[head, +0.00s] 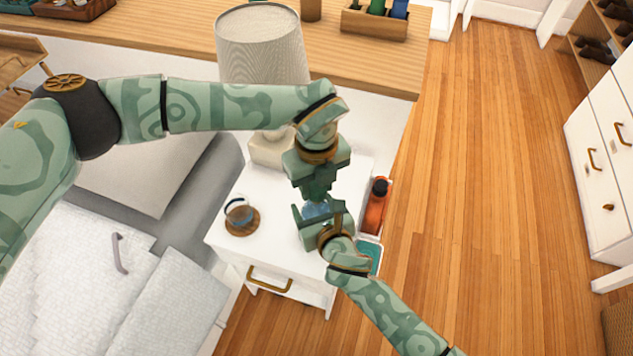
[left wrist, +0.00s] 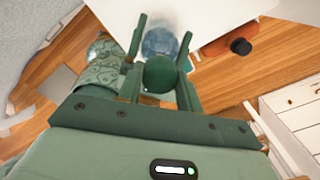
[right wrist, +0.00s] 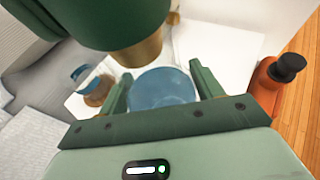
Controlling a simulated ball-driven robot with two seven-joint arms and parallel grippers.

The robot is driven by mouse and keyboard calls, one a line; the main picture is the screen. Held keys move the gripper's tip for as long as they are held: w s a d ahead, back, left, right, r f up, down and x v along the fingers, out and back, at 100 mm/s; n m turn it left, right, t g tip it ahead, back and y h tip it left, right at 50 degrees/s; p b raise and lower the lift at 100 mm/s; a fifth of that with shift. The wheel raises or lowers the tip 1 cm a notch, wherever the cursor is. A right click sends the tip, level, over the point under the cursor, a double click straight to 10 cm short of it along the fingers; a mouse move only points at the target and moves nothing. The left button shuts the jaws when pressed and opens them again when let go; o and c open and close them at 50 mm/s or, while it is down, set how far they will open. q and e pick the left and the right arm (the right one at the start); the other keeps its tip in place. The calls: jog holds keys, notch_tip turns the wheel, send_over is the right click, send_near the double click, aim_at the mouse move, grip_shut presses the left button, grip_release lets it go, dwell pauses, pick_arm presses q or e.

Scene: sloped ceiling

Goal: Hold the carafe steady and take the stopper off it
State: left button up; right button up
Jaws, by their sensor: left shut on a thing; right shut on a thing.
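The carafe (head: 314,210) is blue, clear glass and stands on the white nightstand (head: 228,250). My right gripper (head: 318,214) is shut around it from the front; in the right wrist view the carafe (right wrist: 162,88) is between the fingers. My left gripper (head: 316,194) is directly above the carafe, pointing down. In the left wrist view the round dark green stopper (left wrist: 160,74) is between its fingers, with the carafe (left wrist: 159,42) beyond. The left gripper hides the stopper in the head view. I cannot tell whether the stopper still touches the neck.
A glass cup on a round wooden coaster (head: 243,222) stands on the left of the nightstand. An orange bottle (head: 376,205) with a black cap is close on the right, near a teal item (head: 369,258). A lamp (head: 262,45) stands behind. A bed is at left.

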aim_at(317, 186)
pick_arm(q)
jog(key=shift+r, duration=0.15)
jog(key=shift+r, duration=0.95)
jog(key=shift+r, duration=0.1)
jog(key=shift+r, duration=1.9)
pick_arm(e)
jog(key=o, duration=1.4)
jog(key=shift+o, duration=0.2)
jog(key=shift+s, duration=0.1)
